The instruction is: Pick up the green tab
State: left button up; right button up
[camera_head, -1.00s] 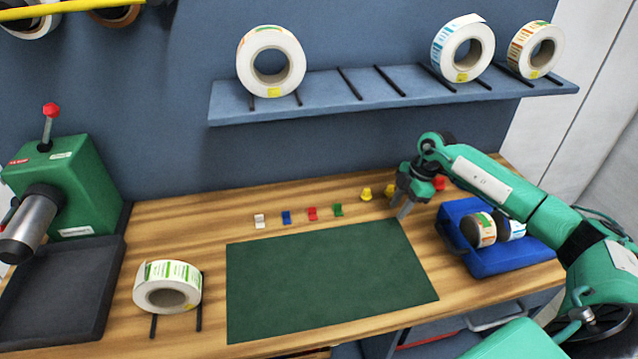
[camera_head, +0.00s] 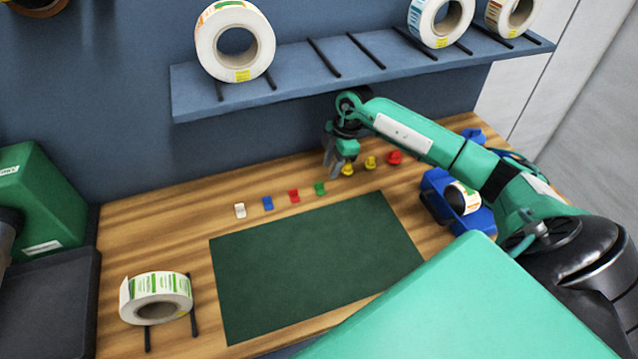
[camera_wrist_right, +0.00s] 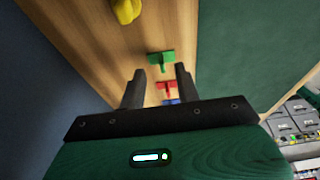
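The green tab (camera_head: 320,188) lies on the wooden table just behind the dark green mat, at the right end of a row with a red tab (camera_head: 294,195), a blue tab (camera_head: 267,203) and a white tab (camera_head: 240,210). My right gripper (camera_head: 331,172) is above the table, slightly behind and right of the green tab. In the right wrist view its fingers (camera_wrist_right: 158,88) are apart with nothing between them on hold. There the green tab (camera_wrist_right: 161,59) shows just past the fingertips, with the red tab (camera_wrist_right: 166,86) seen between the fingers. My left gripper is not in view.
Yellow and red knobs (camera_head: 371,163) stand right of my right gripper. A blue bin (camera_head: 478,218) holding a roll is at the right. The green mat (camera_head: 310,265) is clear. A shelf (camera_head: 300,105) with label rolls hangs above; another roll (camera_head: 157,298) stands front left.

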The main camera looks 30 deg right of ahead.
aim_at(321, 182)
jog(key=shift+a, duration=0.4)
jog(key=x, duration=0.2)
jog(key=a+p+x, duration=0.1)
jog(key=x, duration=0.2)
jog(key=shift+w+p, duration=0.2)
jog(key=shift+p, duration=0.1)
grip_shut()
